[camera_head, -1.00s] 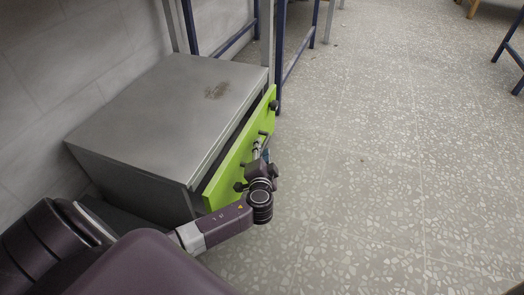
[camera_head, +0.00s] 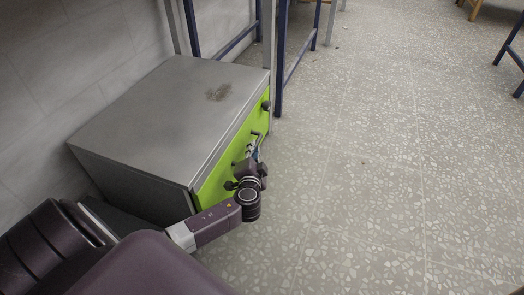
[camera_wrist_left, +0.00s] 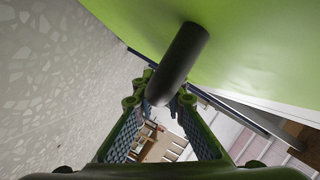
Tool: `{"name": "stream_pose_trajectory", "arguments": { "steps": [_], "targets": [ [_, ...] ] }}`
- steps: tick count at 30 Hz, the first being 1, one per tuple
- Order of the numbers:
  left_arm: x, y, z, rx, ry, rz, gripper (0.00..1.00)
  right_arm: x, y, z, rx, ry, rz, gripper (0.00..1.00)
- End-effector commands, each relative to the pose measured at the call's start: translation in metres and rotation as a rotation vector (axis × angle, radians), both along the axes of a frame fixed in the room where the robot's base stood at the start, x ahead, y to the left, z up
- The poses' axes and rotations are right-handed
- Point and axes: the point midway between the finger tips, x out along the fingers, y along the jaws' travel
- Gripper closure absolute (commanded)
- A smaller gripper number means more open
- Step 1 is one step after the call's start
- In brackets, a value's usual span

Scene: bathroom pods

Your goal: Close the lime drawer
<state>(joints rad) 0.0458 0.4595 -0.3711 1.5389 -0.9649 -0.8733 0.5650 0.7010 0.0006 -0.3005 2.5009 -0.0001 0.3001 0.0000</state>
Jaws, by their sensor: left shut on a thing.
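The lime drawer front (camera_head: 217,181) sits at the right side of a grey metal cabinet (camera_head: 160,110). It lies close against the cabinet edge, with no clear gap in the head view. My left gripper (camera_head: 255,148) is at the middle of the drawer front, and my arm partly hides the front's near end. In the left wrist view, the gripper's green fingers (camera_wrist_left: 158,102) are shut on a dark round handle bar (camera_wrist_left: 181,62) that stands out from the lime front (camera_wrist_left: 250,45). My right gripper is not in view.
A dark knob (camera_head: 266,105) stands out at the far end of the lime front. Blue metal frame legs (camera_head: 281,60) stand just behind the cabinet. A tiled wall (camera_head: 60,70) is on the left. The speckled floor (camera_head: 390,170) to the right is clear.

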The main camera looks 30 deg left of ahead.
Motion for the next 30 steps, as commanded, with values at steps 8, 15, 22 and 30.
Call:
{"name": "stream_pose_trajectory", "arguments": {
  "steps": [8, 15, 22, 30],
  "targets": [
    [-0.003, 0.009, -0.001, 0.0, 0.002, 0.006, 1.0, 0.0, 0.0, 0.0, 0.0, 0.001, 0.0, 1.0],
    [-0.002, 0.009, 0.0, 0.0, 0.0, 0.005, 0.71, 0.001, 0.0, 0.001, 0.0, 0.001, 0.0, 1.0],
    [-0.002, 0.008, 0.0, 0.0, -0.001, 0.003, 0.71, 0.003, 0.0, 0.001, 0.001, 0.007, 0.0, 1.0],
    [-0.022, -0.006, 0.004, -0.003, 0.001, 0.001, 0.71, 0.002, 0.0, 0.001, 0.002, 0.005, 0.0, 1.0]
  ]
}}
